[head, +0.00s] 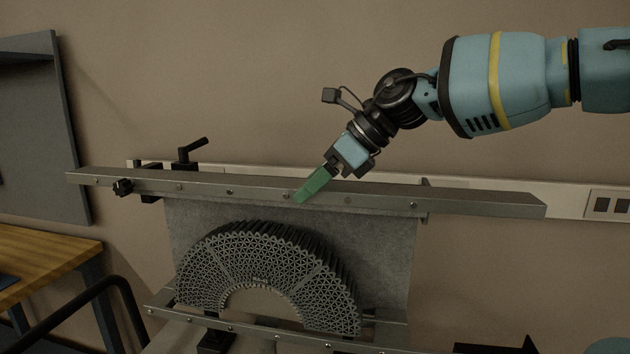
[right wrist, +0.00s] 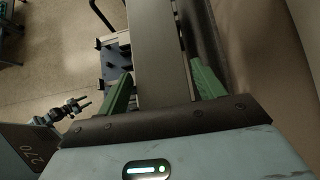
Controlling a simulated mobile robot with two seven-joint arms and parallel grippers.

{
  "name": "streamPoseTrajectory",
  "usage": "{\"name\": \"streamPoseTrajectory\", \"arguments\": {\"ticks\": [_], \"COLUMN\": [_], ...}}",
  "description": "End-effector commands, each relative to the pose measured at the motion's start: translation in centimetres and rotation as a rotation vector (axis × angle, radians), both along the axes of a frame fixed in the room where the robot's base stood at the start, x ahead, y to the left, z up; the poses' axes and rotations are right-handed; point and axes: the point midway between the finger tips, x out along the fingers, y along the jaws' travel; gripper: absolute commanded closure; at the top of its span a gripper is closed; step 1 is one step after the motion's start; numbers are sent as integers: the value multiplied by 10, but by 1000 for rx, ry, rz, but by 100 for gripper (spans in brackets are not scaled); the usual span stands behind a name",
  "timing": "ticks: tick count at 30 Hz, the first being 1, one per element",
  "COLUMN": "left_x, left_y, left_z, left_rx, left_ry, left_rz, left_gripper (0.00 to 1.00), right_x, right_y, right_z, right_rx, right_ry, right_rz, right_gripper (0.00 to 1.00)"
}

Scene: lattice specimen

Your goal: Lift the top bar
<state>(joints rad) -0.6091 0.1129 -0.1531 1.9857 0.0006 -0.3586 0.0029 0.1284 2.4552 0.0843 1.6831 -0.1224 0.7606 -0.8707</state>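The top bar (head: 455,198) is a long grey metal beam, nearly level, above a grey sheet and an arched lattice specimen (head: 265,270). My right gripper (head: 303,198), with green fingers, comes down onto the middle of the bar from the upper right. In the right wrist view my right gripper (right wrist: 160,70) has its fingers apart, one on each side of the bar (right wrist: 160,45). A narrow gap seems to show beside the right finger. In the head view the far finger is mostly hidden.
A black clamp lever (head: 190,152) stands at the bar's left part. A lower rail (head: 235,326) runs under the specimen. A wooden table (head: 40,262) stands at left. The wall with a socket strip (head: 575,203) is close behind.

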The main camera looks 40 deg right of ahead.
Motion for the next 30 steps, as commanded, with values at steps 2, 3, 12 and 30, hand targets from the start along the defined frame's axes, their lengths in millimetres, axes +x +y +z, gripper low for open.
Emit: {"name": "streamPoseTrajectory", "arguments": {"ticks": [2, 3, 12, 30], "left_x": [0, 0, 0, 2], "left_y": [0, 0, 1, 1], "left_z": [0, 0, 0, 2], "left_rx": [1, 1, 1, 1], "left_ry": [0, 0, 1, -5], "left_rz": [-1, -1, -2, -1], "left_gripper": [50, 50, 50, 50], "right_x": [0, 0, 0, 11], "right_y": [0, 0, 0, 9], "right_z": [0, 0, 0, 69], "right_rx": [0, 0, 0, -132], "right_ry": [0, 0, 0, 139], "right_rz": [0, 0, 0, 14], "right_gripper": [43, 48, 86, 86]}}
